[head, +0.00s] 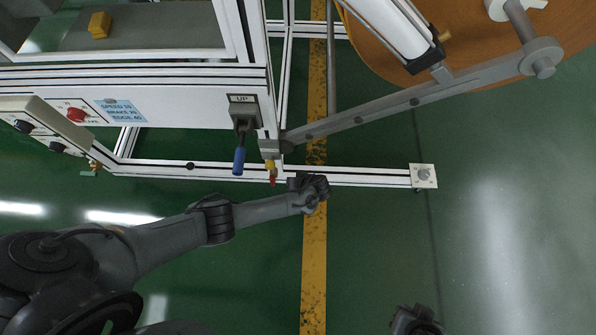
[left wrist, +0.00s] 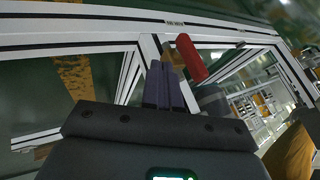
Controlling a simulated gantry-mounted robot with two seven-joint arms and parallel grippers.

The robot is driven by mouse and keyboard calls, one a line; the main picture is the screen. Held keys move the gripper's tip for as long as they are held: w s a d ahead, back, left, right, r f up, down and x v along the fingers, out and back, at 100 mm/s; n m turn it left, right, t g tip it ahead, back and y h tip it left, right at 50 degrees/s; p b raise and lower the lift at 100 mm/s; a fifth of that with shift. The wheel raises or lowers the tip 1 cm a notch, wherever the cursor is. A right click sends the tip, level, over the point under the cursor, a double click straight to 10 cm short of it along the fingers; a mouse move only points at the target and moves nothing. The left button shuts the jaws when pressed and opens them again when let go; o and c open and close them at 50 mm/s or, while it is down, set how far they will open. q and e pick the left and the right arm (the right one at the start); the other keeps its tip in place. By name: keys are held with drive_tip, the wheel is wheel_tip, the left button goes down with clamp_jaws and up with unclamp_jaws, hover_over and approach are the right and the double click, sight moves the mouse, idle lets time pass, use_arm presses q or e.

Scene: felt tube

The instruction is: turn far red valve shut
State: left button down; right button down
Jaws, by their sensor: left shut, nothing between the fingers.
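The far red valve shows in the head view as a small red handle (head: 272,179) below a yellow brass body, under the white frame's corner. In the left wrist view its red handle (left wrist: 190,58) stands just right of my fingertips, with the brass body (left wrist: 171,53) partly hidden behind them. My left gripper (head: 302,184) is a little right of the valve in the head view. Its fingers, seen in the left wrist view (left wrist: 164,75), are shut together with nothing between them. Whether they touch the handle I cannot tell. My right gripper (head: 415,320) is partly in view at the bottom edge; its fingers are unclear.
A blue-handled lever (head: 239,160) hangs under the "UP" label, left of the valve. The white frame's lower rail (head: 350,180) runs past my left gripper to a foot plate (head: 423,176). A grey arm (head: 400,105) juts out above. The green floor at right is clear.

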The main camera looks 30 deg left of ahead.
sight(272, 181)
use_arm(q)
drive_tip(key=a, duration=0.1)
drive_tip(key=s+a, duration=0.1)
drive_tip(key=s+a+f, duration=0.1)
drive_tip(key=a, duration=0.1)
use_arm(e)
drive_tip(key=shift+f, duration=0.7)
drive_tip(key=shift+w, duration=0.1)
